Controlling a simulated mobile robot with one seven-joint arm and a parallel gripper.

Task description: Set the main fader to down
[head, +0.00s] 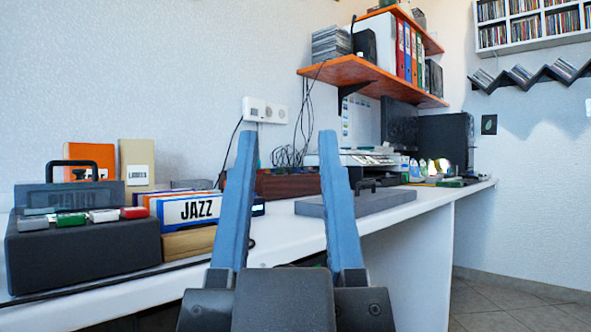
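My gripper (287,140) fills the lower middle of the head view. Its two blue fingers point up and stand wide apart, with nothing between them. I cannot tell for sure which thing is the main fader. A flat grey slab (385,201) on the white desk, just right of the right finger, has a small dark raised piece (367,184) on its top, partly hidden by that finger. A dark grey box (85,254) at the left has several green, white and red blocks on top. The gripper appears nearer to the camera than both and touches neither.
The white desk (420,203) runs along the wall. A JAZZ box (190,209) and a tan LABELS box (137,163) stand at the left. A brown-red case (290,183) is behind the fingers. Orange shelves (365,74) hang above. Floor (500,305) is clear at right.

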